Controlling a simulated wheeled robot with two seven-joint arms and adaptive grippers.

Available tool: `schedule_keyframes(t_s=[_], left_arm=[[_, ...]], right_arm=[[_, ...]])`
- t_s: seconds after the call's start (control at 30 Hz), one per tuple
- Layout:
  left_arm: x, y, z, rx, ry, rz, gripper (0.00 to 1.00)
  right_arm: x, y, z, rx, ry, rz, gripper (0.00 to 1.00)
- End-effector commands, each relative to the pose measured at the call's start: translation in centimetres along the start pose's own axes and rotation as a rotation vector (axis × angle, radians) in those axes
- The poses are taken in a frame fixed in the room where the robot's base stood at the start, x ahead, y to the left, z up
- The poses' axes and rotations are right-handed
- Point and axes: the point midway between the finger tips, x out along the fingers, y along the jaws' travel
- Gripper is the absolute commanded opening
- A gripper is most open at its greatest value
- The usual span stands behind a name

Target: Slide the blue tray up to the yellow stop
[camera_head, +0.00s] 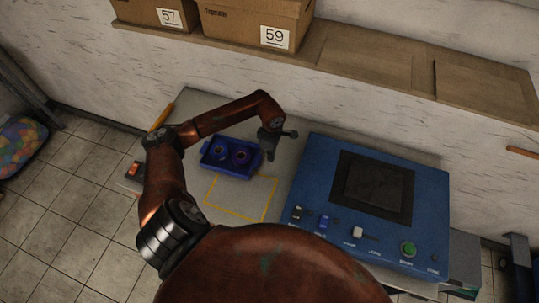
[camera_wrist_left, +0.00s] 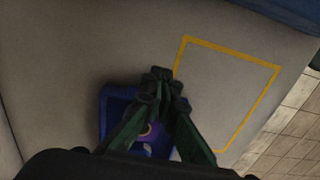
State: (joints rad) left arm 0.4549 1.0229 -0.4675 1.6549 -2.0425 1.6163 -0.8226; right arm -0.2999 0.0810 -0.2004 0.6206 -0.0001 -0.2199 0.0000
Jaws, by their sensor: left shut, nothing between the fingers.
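The blue tray (camera_head: 218,167) sits on the grey table, with two round dark items in it. A yellow bar (camera_head: 160,117), which looks like the stop, lies at the table's left edge, beyond the tray's far left side and apart from it. My left gripper (camera_head: 270,154) is shut and empty by the tray's right end. I cannot tell whether it touches the tray. In the left wrist view the shut fingers (camera_wrist_left: 161,76) cover part of the tray (camera_wrist_left: 104,104). My right gripper is not in view.
A yellow outlined rectangle (camera_head: 238,215) marks the table in front of the tray. A blue control panel (camera_head: 317,165) with a dark screen stands to the right. Cardboard boxes (camera_head: 235,25) stand on a wooden shelf behind. An orange-red item (camera_head: 133,170) is at the table's left edge.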

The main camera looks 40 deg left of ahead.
Motion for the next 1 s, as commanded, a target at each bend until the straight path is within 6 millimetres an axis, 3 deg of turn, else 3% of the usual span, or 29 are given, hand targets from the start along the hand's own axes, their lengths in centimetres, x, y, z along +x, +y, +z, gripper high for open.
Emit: schedule_keyframes(t_s=[0.33, 0.6, 1.0], left_arm=[[7.2, -0.2, 0.1, -0.006, -0.005, -0.004, 0.00], [7.0, -0.1, -3.5, -0.006, -0.003, -0.001, 0.00], [7.1, -0.1, -4.0, -0.004, -0.004, 0.000, 0.00]], right_arm=[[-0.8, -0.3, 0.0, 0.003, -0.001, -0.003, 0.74], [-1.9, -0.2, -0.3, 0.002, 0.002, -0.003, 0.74], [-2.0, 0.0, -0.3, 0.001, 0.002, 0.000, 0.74]])
